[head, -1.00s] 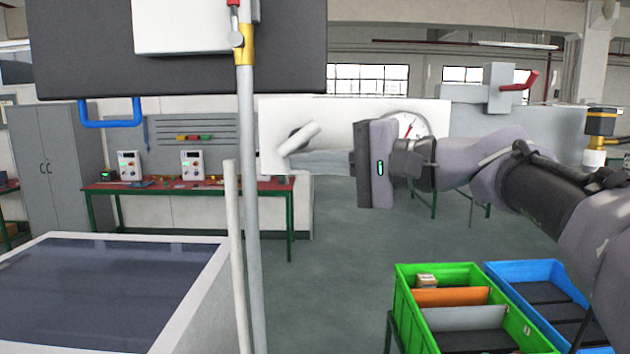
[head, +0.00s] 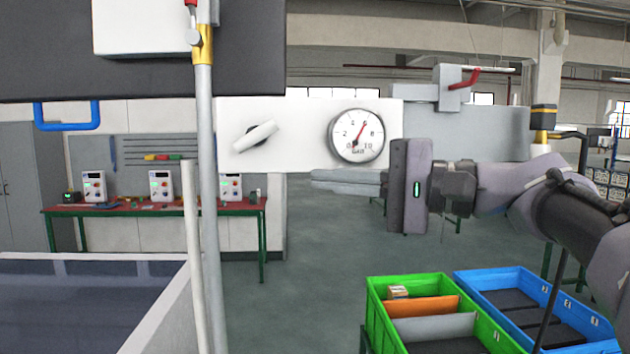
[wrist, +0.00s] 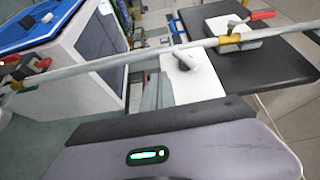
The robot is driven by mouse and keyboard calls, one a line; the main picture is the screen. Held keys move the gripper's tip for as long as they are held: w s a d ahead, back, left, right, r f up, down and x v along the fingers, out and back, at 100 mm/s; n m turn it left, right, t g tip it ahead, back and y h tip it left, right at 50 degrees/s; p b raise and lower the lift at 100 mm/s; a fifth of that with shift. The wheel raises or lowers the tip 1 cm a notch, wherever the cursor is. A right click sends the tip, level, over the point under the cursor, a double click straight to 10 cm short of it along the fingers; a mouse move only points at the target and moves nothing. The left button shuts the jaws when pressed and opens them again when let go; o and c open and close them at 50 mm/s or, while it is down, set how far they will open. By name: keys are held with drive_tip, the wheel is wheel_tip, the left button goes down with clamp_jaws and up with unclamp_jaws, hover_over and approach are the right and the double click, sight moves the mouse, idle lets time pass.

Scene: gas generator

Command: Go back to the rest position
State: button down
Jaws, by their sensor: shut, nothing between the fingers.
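My gripper (head: 320,181) is in the head view, right of centre, its fingers pointing left and together with nothing between them. It is just below a white panel (head: 300,150) with a round pressure gauge (head: 358,135) and a white rotary knob (head: 256,134). The gauge and knob are unobstructed in the head view. I cannot tell whether the fingers touch the panel, but they appear apart from it. In the wrist view the gripper body fills the bottom, and the knob (wrist: 184,61) shows beyond it.
A grey vertical pipe (head: 209,230) with a yellow fitting stands left of the panel. A red-handled valve box (head: 448,90) is at upper right. Green (head: 376,312) and blue (head: 590,326) bins are below the arm. A red-topped workbench (head: 120,209) stands behind. Open floor lies between.

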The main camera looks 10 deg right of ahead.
drive_tip(key=shift+v, duration=0.8)
drive_tip(key=shift+r, duration=0.1)
drive_tip(key=s+a+f+m+g+h+b, duration=0.1)
drive_tip(key=s+a+f+h+b, duration=0.15)
drive_tip(key=f, duration=0.75)
drive_tip(key=s+a+f+g+h+b, duration=0.1)
drive_tip(key=s+a+f+h+b, duration=0.2)
drive_tip(key=f, duration=0.7)
drive_tip(key=s+d+f+h+b, duration=0.1)
drive_tip(key=s+f, duration=0.3)
drive_tip(key=f, duration=0.4)
drive_tip(key=s+d+f+n+h+b, duration=0.1)
drive_tip(key=s+d+f+h, duration=0.2)
drive_tip(key=f, duration=0.6)
drive_tip(key=s+d+f+n+g+h+b, duration=0.1)
drive_tip(key=s+d+f+h, duration=0.1)
drive_tip(key=s+f+h, duration=0.2)
drive_tip(key=s+f, duration=0.3)
drive_tip(key=f, duration=0.1)
drive_tip(key=shift+s+d+f, duration=0.2)
drive_tip(key=shift+d, duration=0.2)
